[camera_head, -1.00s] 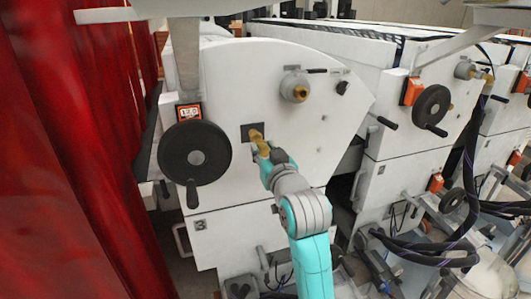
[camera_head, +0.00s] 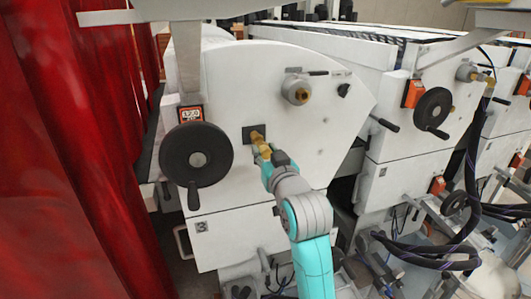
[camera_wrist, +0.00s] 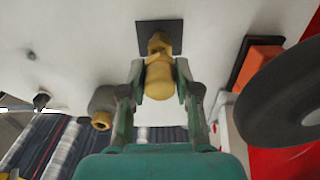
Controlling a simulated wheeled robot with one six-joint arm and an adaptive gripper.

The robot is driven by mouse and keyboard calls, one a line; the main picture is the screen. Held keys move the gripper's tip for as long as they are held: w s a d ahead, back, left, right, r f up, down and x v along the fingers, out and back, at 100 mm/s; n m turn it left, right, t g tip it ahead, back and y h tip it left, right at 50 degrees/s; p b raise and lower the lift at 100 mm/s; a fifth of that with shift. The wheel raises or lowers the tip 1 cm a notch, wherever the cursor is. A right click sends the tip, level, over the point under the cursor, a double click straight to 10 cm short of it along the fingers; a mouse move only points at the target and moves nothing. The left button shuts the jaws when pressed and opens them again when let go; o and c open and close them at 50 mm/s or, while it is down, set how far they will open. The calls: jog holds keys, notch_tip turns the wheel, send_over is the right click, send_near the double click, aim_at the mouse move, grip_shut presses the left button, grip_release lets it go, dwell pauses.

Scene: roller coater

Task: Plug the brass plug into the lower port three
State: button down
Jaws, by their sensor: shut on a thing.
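The brass plug (camera_wrist: 158,82) is between the two fingers of my gripper (camera_wrist: 159,76) in the wrist view. My gripper is shut on it. The plug lines up with a brass port fitting (camera_wrist: 159,43) on a dark square plate (camera_wrist: 174,28). Plug and fitting look end to end; whether the plug is seated inside cannot be told. In the head view, my gripper (camera_head: 266,152) is at the white machine panel, just below and right of the same dark plate (camera_head: 248,132). The fingers partly hide the plug there.
A black handwheel (camera_head: 197,158) is left of the port, under an orange counter (camera_head: 190,114). A grey fitting with a brass end (camera_head: 296,91) projects from the panel (camera_head: 233,88) at upper right. A red curtain (camera_head: 70,150) hangs at far left. Cables (camera_head: 468,190) loop at right.

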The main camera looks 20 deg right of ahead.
jog(key=shift+w, duration=1.3)
dwell(0.4)
jog(key=c, duration=0.7)
grip_release()
jog(key=shift+c, duration=0.2)
jog(key=shift+s, duration=0.1)
jog(key=s, duration=1.1)
jog(key=shift+s, duration=0.4)
